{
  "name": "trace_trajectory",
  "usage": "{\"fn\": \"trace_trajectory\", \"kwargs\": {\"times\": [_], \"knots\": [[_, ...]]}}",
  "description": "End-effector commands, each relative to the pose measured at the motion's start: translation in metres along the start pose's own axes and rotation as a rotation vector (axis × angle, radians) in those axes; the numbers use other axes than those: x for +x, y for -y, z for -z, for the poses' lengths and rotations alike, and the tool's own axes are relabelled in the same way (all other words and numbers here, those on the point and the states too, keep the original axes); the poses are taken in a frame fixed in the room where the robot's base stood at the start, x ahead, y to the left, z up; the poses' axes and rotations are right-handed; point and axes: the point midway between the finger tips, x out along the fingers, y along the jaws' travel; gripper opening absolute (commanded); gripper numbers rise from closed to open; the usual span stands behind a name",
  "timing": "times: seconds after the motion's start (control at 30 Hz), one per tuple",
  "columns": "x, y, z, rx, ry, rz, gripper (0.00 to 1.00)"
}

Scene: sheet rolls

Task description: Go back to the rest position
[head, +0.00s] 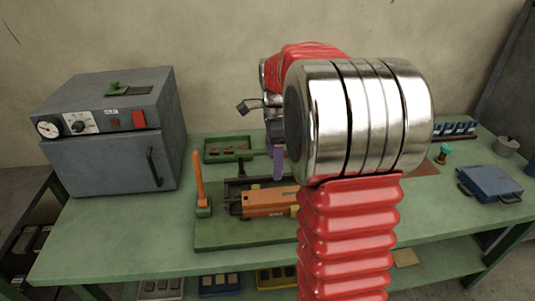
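My arm rises through the middle of the head view, with red ribbed covers and a big metal joint. The part of my gripper (276,140) that shows is dark, left of that joint, above the green table (110,235). The joint hides much of it, so I cannot tell whether its fingers are open. A small purple piece (278,163) shows just below it; I cannot tell whether it is held or part of the gripper. Below is an orange device (268,202) on a green base plate (225,233), with an upright orange lever (199,178) at its left.
A grey oven-like box (100,165) stands at the table's left. A green tray (228,149) lies behind the device. At the right are a blue case (490,183), a grey pot (506,147) and a rack of small blue items (460,130). Bins stand on a shelf below.

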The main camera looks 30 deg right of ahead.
Motion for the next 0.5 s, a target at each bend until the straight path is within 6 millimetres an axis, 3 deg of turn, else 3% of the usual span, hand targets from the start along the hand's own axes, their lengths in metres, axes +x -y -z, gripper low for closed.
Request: {"fn": "trace_trajectory", "kwargs": {"times": [0.33,0.5], "knots": [[0.0001,0.0001,0.0,-0.024,0.0,0.0,0.73],[0.0006,0.0034,0.0,-0.156,-0.001,0.014,0.73]]}}
